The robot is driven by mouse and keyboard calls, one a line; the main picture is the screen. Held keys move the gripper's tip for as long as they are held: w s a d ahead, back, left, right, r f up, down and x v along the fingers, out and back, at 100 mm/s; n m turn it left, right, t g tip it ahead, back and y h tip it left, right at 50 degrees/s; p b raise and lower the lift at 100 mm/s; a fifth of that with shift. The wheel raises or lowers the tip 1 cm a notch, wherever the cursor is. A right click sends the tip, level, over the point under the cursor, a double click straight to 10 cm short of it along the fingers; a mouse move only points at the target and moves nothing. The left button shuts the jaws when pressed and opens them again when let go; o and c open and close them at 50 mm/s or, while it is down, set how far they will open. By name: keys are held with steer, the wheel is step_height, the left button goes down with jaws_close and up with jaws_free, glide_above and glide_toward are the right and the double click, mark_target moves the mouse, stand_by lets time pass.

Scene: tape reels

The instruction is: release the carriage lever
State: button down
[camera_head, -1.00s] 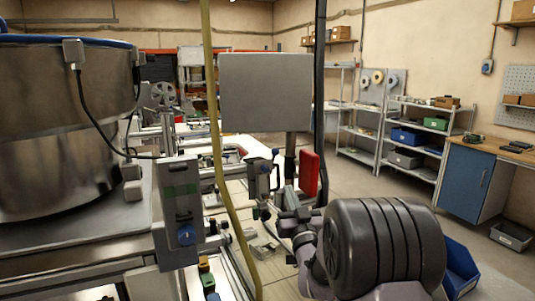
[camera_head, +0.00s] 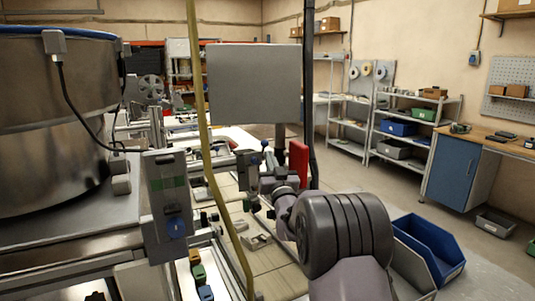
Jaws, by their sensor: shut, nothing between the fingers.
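A grey upright block (camera_head: 165,205) with a green band and a round blue knob stands at the front of the machine at left. I cannot tell for sure which part is the carriage lever. A dark fixture with green parts (camera_head: 246,168) stands near the centre, right beside the end of my arm. My gripper (camera_head: 262,186) is small and dark at the far end of my arm, partly hidden by the wrist. It is shut and empty. Whether it touches the fixture cannot be told.
A yellow hose (camera_head: 207,150) hangs between the grey block and my arm. A grey panel (camera_head: 254,83), a black post (camera_head: 309,100) and a red plate (camera_head: 299,162) stand beyond my gripper. A large metal drum (camera_head: 50,140) fills the left. A blue bin (camera_head: 430,245) is at right.

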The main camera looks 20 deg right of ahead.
mark_target(265, 146)
steer(key=shift+x, duration=1.55)
steer(key=shift+r, duration=0.1)
